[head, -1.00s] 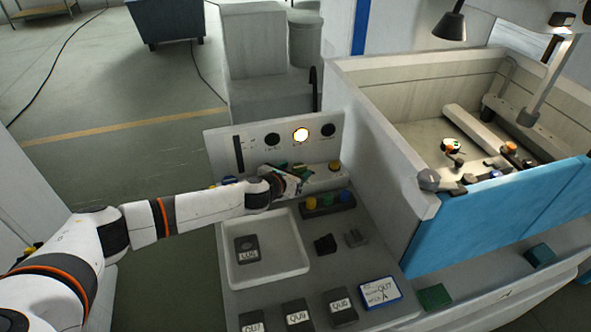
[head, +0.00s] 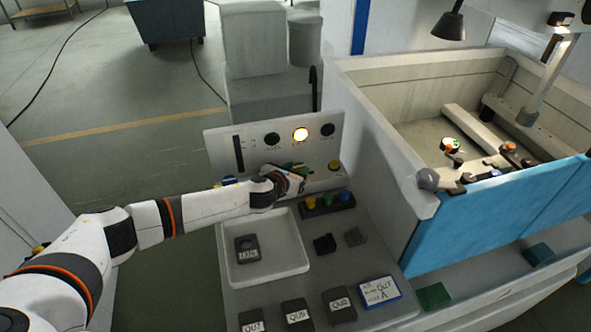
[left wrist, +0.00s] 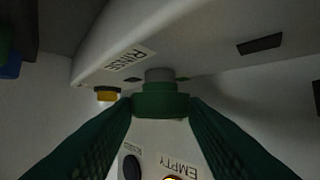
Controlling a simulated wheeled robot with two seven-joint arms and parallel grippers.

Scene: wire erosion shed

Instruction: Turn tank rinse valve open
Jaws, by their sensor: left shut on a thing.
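The rinse valve shows in the left wrist view as a green knob (left wrist: 160,102) on a grey stem, beside a label reading RINSE. My left gripper (left wrist: 160,112) has one finger on each side of the knob and is shut on it. In the head view my left gripper (head: 293,180) is at the upright panel (head: 225,142) behind the white tray. There the gripper mostly hides the knob, and its exact turn angle cannot be told. My right gripper is not in view.
A white tray (head: 286,262) holds a dark block (head: 247,248). A button strip (head: 328,203) and the high-walled tank (head: 385,165) stand close on the right.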

